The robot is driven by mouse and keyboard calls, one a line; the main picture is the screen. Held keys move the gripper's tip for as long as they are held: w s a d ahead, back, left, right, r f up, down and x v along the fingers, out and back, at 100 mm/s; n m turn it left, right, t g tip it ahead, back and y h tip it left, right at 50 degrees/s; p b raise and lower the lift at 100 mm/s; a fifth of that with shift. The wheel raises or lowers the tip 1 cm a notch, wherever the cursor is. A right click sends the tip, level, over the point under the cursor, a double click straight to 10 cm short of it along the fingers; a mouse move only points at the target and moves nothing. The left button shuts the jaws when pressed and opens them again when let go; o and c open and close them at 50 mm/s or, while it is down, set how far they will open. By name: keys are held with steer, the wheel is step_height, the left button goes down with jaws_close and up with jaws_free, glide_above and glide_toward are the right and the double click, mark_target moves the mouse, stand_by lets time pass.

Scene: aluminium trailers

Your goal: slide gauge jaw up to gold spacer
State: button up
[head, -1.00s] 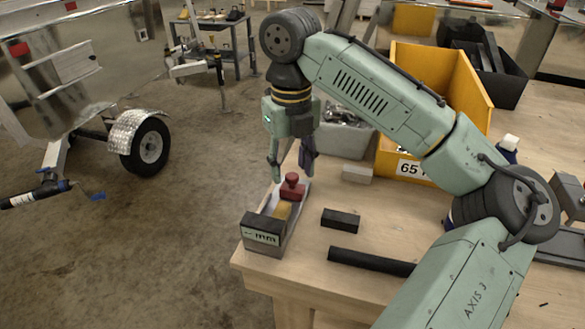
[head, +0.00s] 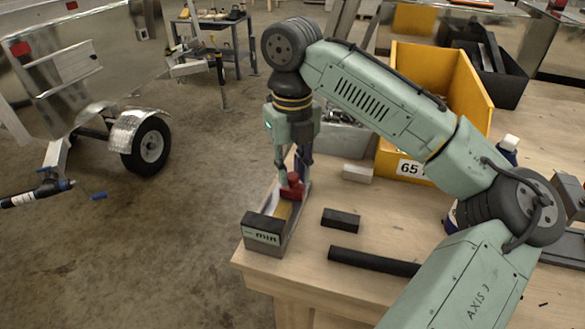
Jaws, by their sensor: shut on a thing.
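The gauge (head: 263,238) is a grey channel at the table's front left corner, with a black block at its near end bearing a lettered face. The red gauge jaw (head: 292,190) with its knob sits in the channel toward the far end. The gold spacer (head: 283,210) lies between the jaw and the black block, partly hidden by that block. I cannot tell whether jaw and spacer touch. My gripper (head: 291,178) points down from above and is shut on the red jaw's knob. Its fingers partly cover the knob.
A black block (head: 341,220) and a dark bar (head: 373,262) lie right of the gauge. A pale block (head: 357,173), a grey bin (head: 345,139) and a yellow bin (head: 437,68) stand behind. The table's left edge is close to the gauge.

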mark_target(284, 204)
jaws_close()
steer(key=shift+s, duration=0.1)
steer(key=s, duration=0.2)
steer(key=s+a, duration=0.1)
steer(key=s, duration=0.1)
steer(key=shift+a+p, duration=0.2)
steer(key=shift+p, duration=0.1)
steer(key=shift+s+f, duration=0.15)
steer(key=shift+s, duration=0.1)
steer(key=shift+o, duration=2.3)
jaws_free()
steer(key=o, duration=0.4)
steer(key=shift+s+a, duration=0.1)
steer(key=shift+s, duration=0.05)
steer(key=shift+o, duration=0.3)
steer(key=shift+r, duration=0.2)
